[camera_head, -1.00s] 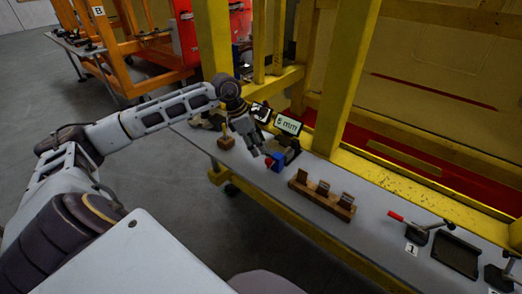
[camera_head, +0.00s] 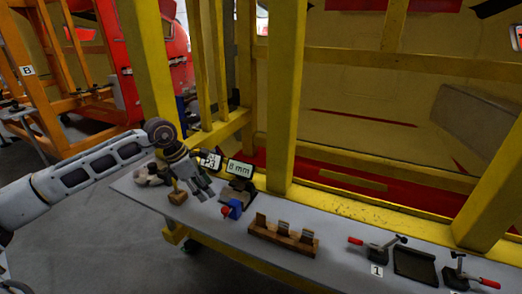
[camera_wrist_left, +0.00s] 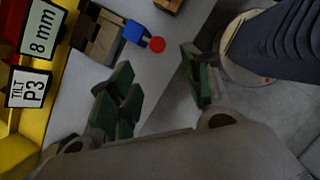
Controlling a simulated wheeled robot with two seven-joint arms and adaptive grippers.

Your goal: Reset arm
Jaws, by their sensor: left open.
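My left arm comes in from the left in the head view. Its gripper (camera_head: 205,188) hangs over the left part of the grey bench (camera_head: 345,225), beside the small blue block with a red knob (camera_head: 233,209). In the left wrist view the gripper (camera_wrist_left: 155,92) has its green-padded fingers spread apart with nothing between them. The blue block (camera_wrist_left: 135,32) with its red knob lies beyond the fingertips there, apart from them. My right gripper is not in view.
A wooden block with several slots (camera_head: 283,236) stands mid-bench. Toggle clamps with red handles (camera_head: 376,249) and a black tray (camera_head: 414,265) are to the right. An "8 mm" sign (camera_head: 239,168) stands behind. Yellow frame posts (camera_head: 286,100) rise along the bench's back edge.

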